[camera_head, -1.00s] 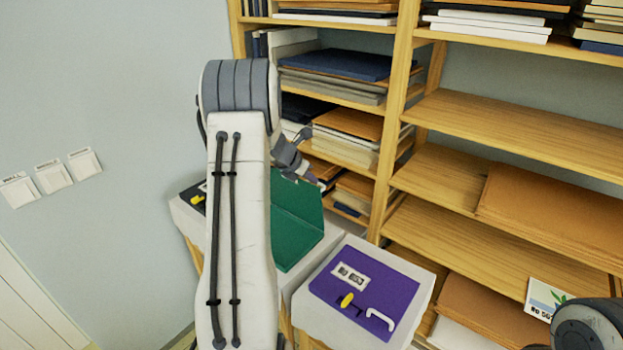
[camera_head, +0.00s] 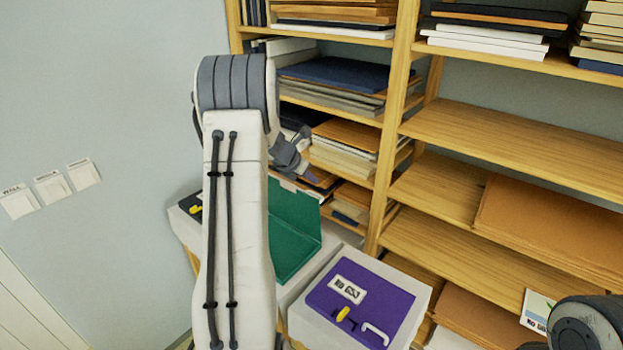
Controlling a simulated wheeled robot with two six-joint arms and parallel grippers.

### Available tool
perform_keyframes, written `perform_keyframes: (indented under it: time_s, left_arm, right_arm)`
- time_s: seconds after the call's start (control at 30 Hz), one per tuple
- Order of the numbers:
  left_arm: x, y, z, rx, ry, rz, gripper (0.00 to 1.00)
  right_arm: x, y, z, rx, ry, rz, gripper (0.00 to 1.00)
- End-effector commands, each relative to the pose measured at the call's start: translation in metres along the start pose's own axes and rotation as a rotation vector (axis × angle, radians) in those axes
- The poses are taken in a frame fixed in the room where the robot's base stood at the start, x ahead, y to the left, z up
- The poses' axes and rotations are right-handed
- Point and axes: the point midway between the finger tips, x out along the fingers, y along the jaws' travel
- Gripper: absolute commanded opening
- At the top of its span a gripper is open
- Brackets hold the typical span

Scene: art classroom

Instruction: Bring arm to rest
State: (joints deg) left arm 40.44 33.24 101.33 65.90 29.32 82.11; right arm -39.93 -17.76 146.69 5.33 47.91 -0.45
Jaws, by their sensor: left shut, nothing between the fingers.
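My left arm rises from the bottom edge, left of centre, and bends at the top. My left gripper (camera_head: 308,174) shows small and partly hidden just right of that bend, in front of the shelf. It looks shut and holds nothing. It is above the open green panel (camera_head: 292,222) and apart from it. On the right, only a dark, rounded part of my right arm shows at the bottom corner. My right gripper is outside the view.
A wooden shelf (camera_head: 383,160) with stacked boards and books stands behind my left gripper. A white box with a purple top (camera_head: 374,296) stands in front of it. A white card (camera_head: 537,309) shows at lower right.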

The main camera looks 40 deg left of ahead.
Motion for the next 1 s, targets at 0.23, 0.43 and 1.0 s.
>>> perform_keyframes:
  time_s: [0.23, 0.43, 1.0]
  left_arm:
    - [-0.042, -0.003, 0.023, 0.004, 0.000, -0.003, 0.00]
    - [-0.050, -0.004, 0.025, 0.005, 0.001, -0.004, 0.00]
    - [-0.040, -0.252, -0.002, 1.044, 0.031, -0.388, 0.00]
  right_arm:
    - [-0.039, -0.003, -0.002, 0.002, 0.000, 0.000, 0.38]
    - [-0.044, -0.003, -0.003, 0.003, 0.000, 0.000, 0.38]
    - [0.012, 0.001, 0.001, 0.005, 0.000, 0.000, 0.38]
